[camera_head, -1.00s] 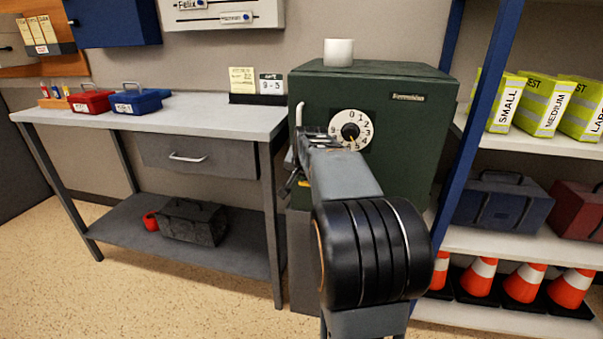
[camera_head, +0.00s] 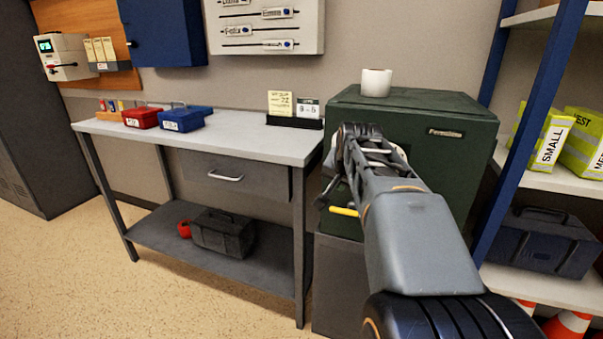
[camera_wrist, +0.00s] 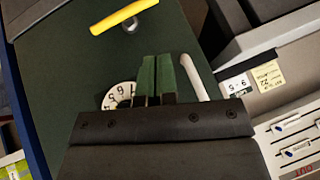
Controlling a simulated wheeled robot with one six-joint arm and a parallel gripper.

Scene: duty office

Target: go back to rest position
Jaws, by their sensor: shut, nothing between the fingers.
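My gripper (camera_wrist: 157,75) is shut and empty in the wrist view, its two fingers side by side. It is in front of the dark green safe (camera_head: 460,150), which also fills much of the wrist view (camera_wrist: 60,70). The safe's white numbered dial (camera_wrist: 117,95) shows partly behind my gripper, and a white handle (camera_wrist: 194,76) is to the right of the fingers. A yellow bar handle (camera_wrist: 120,18) shows beyond the fingertips and also in the head view (camera_head: 345,211). In the head view my arm crosses the safe's front and hides the dial. I cannot tell the exact gap to the safe.
A white cup (camera_head: 376,83) stands on the safe. To the left is a grey workbench (camera_head: 240,143) with red (camera_head: 140,118) and blue (camera_head: 182,120) boxes. A blue-framed shelf (camera_head: 525,130) with vests and cones is close on the right. The floor (camera_head: 90,275) at left is open.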

